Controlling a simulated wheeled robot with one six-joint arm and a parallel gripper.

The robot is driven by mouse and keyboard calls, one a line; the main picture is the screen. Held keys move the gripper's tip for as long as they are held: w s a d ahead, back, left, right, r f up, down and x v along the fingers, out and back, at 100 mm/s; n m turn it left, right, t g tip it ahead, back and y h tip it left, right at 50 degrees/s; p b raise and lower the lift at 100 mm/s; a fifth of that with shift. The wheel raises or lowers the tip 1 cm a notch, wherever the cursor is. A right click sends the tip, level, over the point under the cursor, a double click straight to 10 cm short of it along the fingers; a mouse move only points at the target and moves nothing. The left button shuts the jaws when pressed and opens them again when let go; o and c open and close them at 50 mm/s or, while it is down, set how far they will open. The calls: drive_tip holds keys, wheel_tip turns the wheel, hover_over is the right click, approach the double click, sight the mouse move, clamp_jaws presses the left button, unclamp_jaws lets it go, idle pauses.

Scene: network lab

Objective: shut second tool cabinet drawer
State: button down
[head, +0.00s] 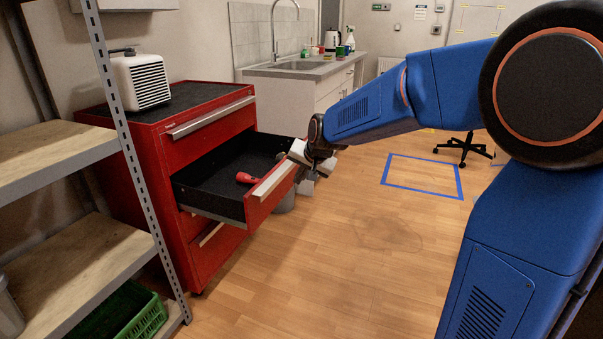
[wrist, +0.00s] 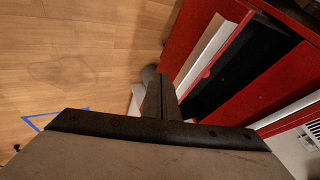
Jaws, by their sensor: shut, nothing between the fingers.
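The red tool cabinet (head: 205,142) stands at the left in the head view. Its second drawer (head: 262,200) is pulled far out, showing a black inside with a red tool (head: 246,178) in it. The drawer front has a pale bar handle (head: 273,179); the handle also shows in the wrist view (wrist: 204,52). My gripper (head: 303,158) is at the far end of the drawer front, on its outer side. In the wrist view my fingers (wrist: 160,97) are closed together, close to the handle. I cannot tell whether they touch the drawer.
A metal shelf rack (head: 125,135) with wooden boards stands close at the left front. A white heater-like box (head: 141,82) sits on the cabinet. A sink counter (head: 303,72) is behind. The wooden floor (head: 345,260) in front is clear, with a blue taped square (head: 422,175).

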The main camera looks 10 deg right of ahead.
drive_tip(key=w+a+f, duration=0.3)
drive_tip(key=w+a, duration=0.1)
drive_tip(key=w, duration=0.1)
drive_tip(key=shift+f, duration=0.25)
idle(0.3)
drive_tip(key=w+a, duration=0.9)
drive_tip(key=a, duration=0.4)
drive_tip(key=w+a, duration=1)
drive_tip(key=a, duration=0.3)
drive_tip(key=shift+r, duration=0.15)
drive_tip(key=shift+a+r, duration=0.1)
